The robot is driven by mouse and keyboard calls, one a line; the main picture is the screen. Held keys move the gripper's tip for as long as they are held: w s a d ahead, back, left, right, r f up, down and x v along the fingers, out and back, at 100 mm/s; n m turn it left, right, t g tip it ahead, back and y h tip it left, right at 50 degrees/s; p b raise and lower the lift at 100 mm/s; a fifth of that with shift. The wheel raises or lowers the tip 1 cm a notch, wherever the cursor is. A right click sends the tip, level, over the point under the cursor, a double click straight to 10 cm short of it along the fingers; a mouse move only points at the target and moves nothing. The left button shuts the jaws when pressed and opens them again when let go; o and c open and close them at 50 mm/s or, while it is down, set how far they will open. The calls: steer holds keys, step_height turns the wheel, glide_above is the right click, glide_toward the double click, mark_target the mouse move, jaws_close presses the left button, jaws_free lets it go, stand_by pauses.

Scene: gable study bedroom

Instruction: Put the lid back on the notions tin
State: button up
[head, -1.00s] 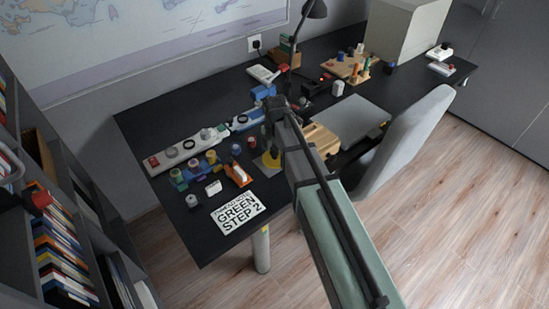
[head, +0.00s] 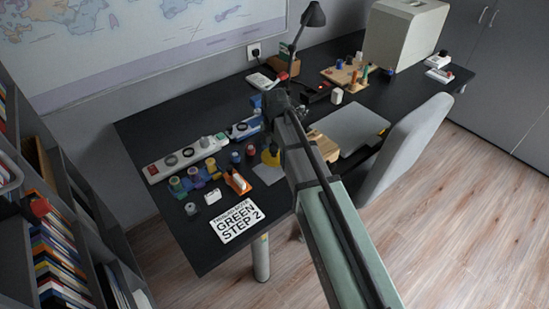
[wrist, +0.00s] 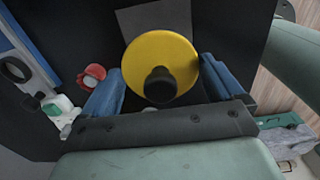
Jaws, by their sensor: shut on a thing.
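The lid is a round yellow disc with a dark knob; it fills the middle of the wrist view (wrist: 152,50). My gripper (wrist: 160,85) has its two blue fingers at opposite sides of the lid's rim and is shut on it. In the head view the yellow lid (head: 270,157) shows partly behind my arm, over the black desk by a grey square. How high it is above the desk I cannot tell. I cannot make out the notions tin; it may be hidden by the lid or my arm.
The grey square (head: 268,174) lies on the desk (head: 160,130). An orange holder (head: 238,184), several spools and a white power strip (head: 185,158) stand left of my gripper. A printed card (head: 238,221) lies at the front. A laptop (head: 352,130) and chair (head: 402,150) are right.

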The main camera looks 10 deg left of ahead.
step_height(320, 180, up, 4)
steer(key=shift+r, duration=0.1)
steer(key=shift+d+r, duration=0.2)
steer(key=shift+w+d+r, duration=0.1)
steer(key=shift+w+d, duration=0.25)
steer(key=shift+d, duration=0.25)
steer(key=shift+w+d+r, duration=0.1)
steer(key=shift+w+d, duration=0.25)
steer(key=shift+d, duration=0.2)
steer(key=w+d+r, duration=0.1)
steer(key=w+d, duration=0.1)
steer(key=w, duration=1.3)
steer(key=shift+w+d+r, duration=0.15)
steer(key=shift+w+r, duration=0.05)
steer(key=shift+w, duration=0.1)
steer(key=shift+f, duration=3.05)
steer(key=shift+f, duration=0.15)
